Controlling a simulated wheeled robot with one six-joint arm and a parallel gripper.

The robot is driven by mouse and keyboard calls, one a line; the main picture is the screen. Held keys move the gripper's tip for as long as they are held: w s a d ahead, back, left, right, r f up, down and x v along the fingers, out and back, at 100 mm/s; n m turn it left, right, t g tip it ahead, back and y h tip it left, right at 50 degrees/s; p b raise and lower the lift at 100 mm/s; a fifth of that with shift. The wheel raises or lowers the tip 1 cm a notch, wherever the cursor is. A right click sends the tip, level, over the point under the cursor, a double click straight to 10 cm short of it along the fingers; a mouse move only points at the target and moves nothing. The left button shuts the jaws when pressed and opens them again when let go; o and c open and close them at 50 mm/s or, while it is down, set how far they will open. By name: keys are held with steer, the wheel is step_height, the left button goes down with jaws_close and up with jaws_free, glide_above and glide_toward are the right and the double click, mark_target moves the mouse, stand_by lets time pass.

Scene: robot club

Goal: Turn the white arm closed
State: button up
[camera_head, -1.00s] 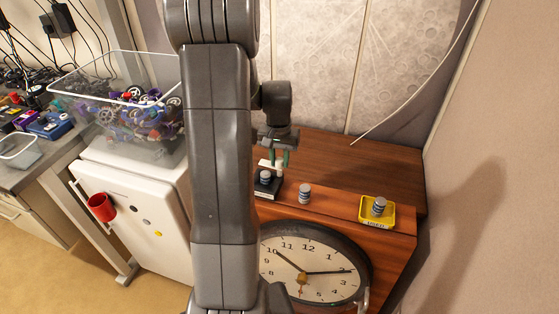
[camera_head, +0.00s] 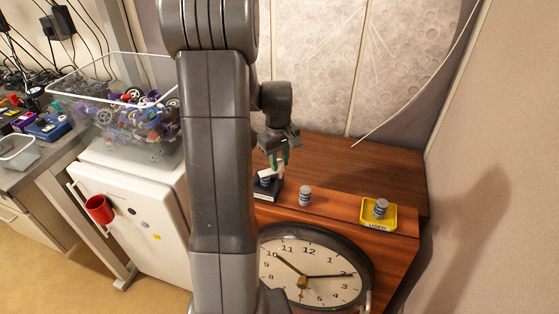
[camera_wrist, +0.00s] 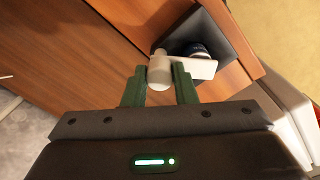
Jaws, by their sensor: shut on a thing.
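The white arm (camera_head: 275,171) is part of a small device on a dark base (camera_head: 266,192) at the left front of the brown wooden top. In the wrist view the white arm (camera_wrist: 198,68) reaches right from a rounded pale knob (camera_wrist: 159,72), close over or beside a dark round piece (camera_wrist: 196,48); contact there is unclear. My gripper (camera_head: 280,160) is tilted above the device. In the wrist view its green fingers (camera_wrist: 160,84) are shut on the white arm at the knob end. My arm's column hides part of the base's left side.
A grey striped cylinder (camera_head: 305,196) stands right of the device. Another (camera_head: 381,208) sits in a yellow tray (camera_head: 377,225). A clock (camera_head: 315,275) is on the cabinet front. The wooden top (camera_head: 350,165) behind is clear. A white fridge (camera_head: 135,200) stands left.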

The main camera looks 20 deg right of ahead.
steer(key=shift+n, duration=0.4)
steer(key=o, duration=1)
step_height(320, 180, up, 14)
steer(key=shift+a+b, duration=0.15)
steer(key=shift+b, duration=0.2)
steer(key=shift+f, duration=0.15)
step_height(320, 180, down, 14)
steer(key=shift+r+p, duration=0.15)
steer(key=shift+p, duration=0.15)
stand_by(0.5)
